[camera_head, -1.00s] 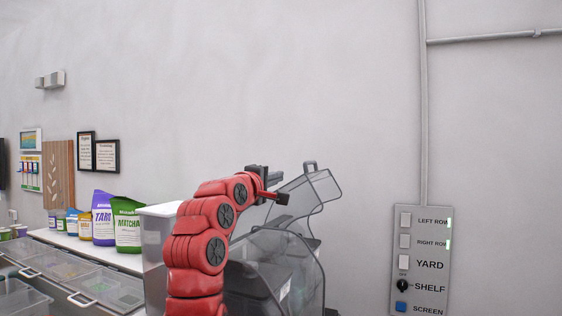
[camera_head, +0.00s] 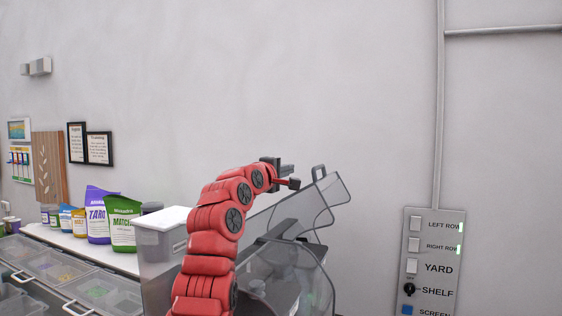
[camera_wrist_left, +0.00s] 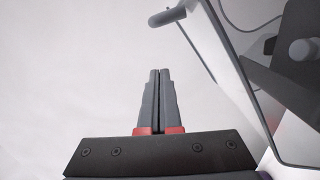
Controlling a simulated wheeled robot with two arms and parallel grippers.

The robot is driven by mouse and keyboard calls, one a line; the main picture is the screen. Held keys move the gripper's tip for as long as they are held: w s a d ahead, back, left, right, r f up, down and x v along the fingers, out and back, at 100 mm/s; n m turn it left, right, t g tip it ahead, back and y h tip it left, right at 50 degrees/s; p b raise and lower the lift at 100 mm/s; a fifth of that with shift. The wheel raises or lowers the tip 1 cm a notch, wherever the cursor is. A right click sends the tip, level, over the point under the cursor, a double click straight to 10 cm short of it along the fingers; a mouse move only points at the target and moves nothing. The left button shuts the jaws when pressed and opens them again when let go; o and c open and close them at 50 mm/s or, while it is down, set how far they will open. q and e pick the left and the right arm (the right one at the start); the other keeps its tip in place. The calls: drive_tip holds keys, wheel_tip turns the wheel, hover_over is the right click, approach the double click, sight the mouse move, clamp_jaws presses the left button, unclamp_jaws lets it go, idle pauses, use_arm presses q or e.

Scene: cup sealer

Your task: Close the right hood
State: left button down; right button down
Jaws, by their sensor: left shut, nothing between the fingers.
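A clear hood (camera_head: 322,205) with a grey handle (camera_head: 318,173) on its upper edge stands raised and tilted in the head view. Another clear curved hood (camera_head: 312,285) is lower and nearer; I cannot tell for sure which is the right one. My left gripper (camera_head: 290,178) is shut and empty, just left of the raised hood's handle; contact cannot be told. In the left wrist view its fingers (camera_wrist_left: 158,95) are together, and a clear panel with a dark edge (camera_wrist_left: 225,60) slants past on the right. My right gripper is out of view.
A lidded bin (camera_head: 165,240) stands left of my arm. Several bags, such as the matcha bag (camera_head: 122,232), line the counter behind clear-lidded trays (camera_head: 60,265). A labelled switch panel (camera_head: 434,262) is on the wall at right. Space above the hood is clear.

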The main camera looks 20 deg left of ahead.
use_arm(q)
drive_tip(key=d, duration=0.1)
drive_tip(key=p, duration=0.1)
drive_tip(key=d, duration=0.1)
drive_tip(key=shift+w+d+r+p, duration=0.15)
drive_tip(key=shift+d+r+p, duration=0.1)
drive_tip(key=shift+d+p, duration=0.1)
drive_tip(key=shift+w+d+f+p, duration=0.25)
drive_tip(key=shift+d+p, duration=0.25)
drive_tip(key=shift+d, duration=0.15)
drive_tip(key=shift+s+d, duration=0.1)
drive_tip(key=shift+s, duration=0.05)
